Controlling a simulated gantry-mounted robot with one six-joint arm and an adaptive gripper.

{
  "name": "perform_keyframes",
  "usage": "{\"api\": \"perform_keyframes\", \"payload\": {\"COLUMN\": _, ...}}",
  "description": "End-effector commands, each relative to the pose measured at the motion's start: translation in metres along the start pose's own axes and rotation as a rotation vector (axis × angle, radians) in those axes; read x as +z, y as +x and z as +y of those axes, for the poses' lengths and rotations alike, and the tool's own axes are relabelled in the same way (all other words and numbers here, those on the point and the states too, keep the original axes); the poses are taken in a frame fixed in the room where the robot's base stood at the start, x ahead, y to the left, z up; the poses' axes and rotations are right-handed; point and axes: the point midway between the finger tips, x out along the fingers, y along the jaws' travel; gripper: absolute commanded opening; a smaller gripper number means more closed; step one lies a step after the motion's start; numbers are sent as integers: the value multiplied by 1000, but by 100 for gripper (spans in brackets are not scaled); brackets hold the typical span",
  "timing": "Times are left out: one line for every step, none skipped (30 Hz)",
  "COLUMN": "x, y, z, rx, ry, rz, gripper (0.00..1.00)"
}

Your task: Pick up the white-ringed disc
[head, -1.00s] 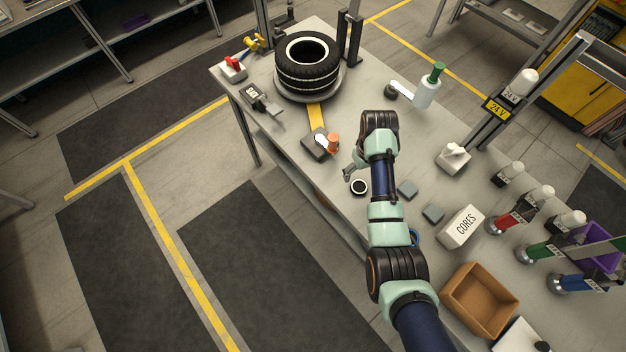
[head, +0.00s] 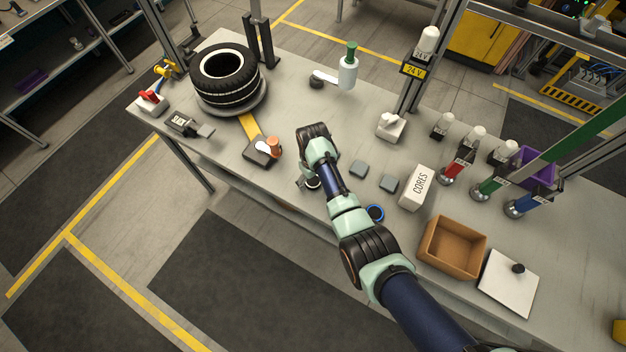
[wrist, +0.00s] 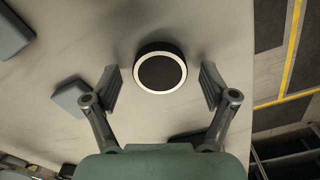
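The white-ringed disc (wrist: 160,73) is dark with a white rim. In the wrist view it sits on the bench between the two fingers of my gripper (wrist: 161,84), with a gap on each side. My gripper is open and holds nothing. In the head view the disc (head: 313,183) is partly covered by my gripper (head: 305,184), near the front edge of the bench.
Two grey blocks (head: 357,170) (head: 389,184) and a blue-ringed disc (head: 376,213) lie right of the gripper. A dark block (head: 262,150) with an orange-topped item is to the left. The CORES box (head: 418,187) and brown bin (head: 452,247) stand further right.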

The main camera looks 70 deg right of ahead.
Motion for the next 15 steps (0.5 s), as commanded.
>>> {"api": "perform_keyframes", "payload": {"x": 0, "y": 0, "z": 0, "rx": 0, "ry": 0, "rz": 0, "gripper": 70}}
{"api": "perform_keyframes", "payload": {"x": 0, "y": 0, "z": 0, "rx": 0, "ry": 0, "rz": 0, "gripper": 65}}
{"api": "perform_keyframes", "payload": {"x": 0, "y": 0, "z": 0, "rx": 0, "ry": 0, "rz": 0, "gripper": 59}}
{"api": "perform_keyframes", "payload": {"x": 0, "y": 0, "z": 0, "rx": 0, "ry": 0, "rz": 0, "gripper": 54}}
{"api": "perform_keyframes", "payload": {"x": 0, "y": 0, "z": 0, "rx": 0, "ry": 0, "rz": 0, "gripper": 49}}
{"api": "perform_keyframes", "payload": {"x": 0, "y": 0, "z": 0, "rx": 0, "ry": 0, "rz": 0, "gripper": 42}}
{"api": "perform_keyframes", "payload": {"x": 0, "y": 0, "z": 0, "rx": 0, "ry": 0, "rz": 0, "gripper": 37}}
{"api": "perform_keyframes", "payload": {"x": 0, "y": 0, "z": 0, "rx": 0, "ry": 0, "rz": 0, "gripper": 32}}
{"api": "perform_keyframes", "payload": {"x": 0, "y": 0, "z": 0, "rx": 0, "ry": 0, "rz": 0, "gripper": 25}}
{"api": "perform_keyframes", "payload": {"x": 0, "y": 0, "z": 0, "rx": 0, "ry": 0, "rz": 0, "gripper": 23}}
{"api": "perform_keyframes", "payload": {"x": 0, "y": 0, "z": 0, "rx": 0, "ry": 0, "rz": 0, "gripper": 23}}
{"api": "perform_keyframes", "payload": {"x": 0, "y": 0, "z": 0, "rx": 0, "ry": 0, "rz": 0, "gripper": 23}}
{"api": "perform_keyframes", "payload": {"x": 0, "y": 0, "z": 0, "rx": 0, "ry": 0, "rz": 0, "gripper": 23}}
{"api": "perform_keyframes", "payload": {"x": 0, "y": 0, "z": 0, "rx": 0, "ry": 0, "rz": 0, "gripper": 23}}
{"api": "perform_keyframes", "payload": {"x": 0, "y": 0, "z": 0, "rx": 0, "ry": 0, "rz": 0, "gripper": 23}}
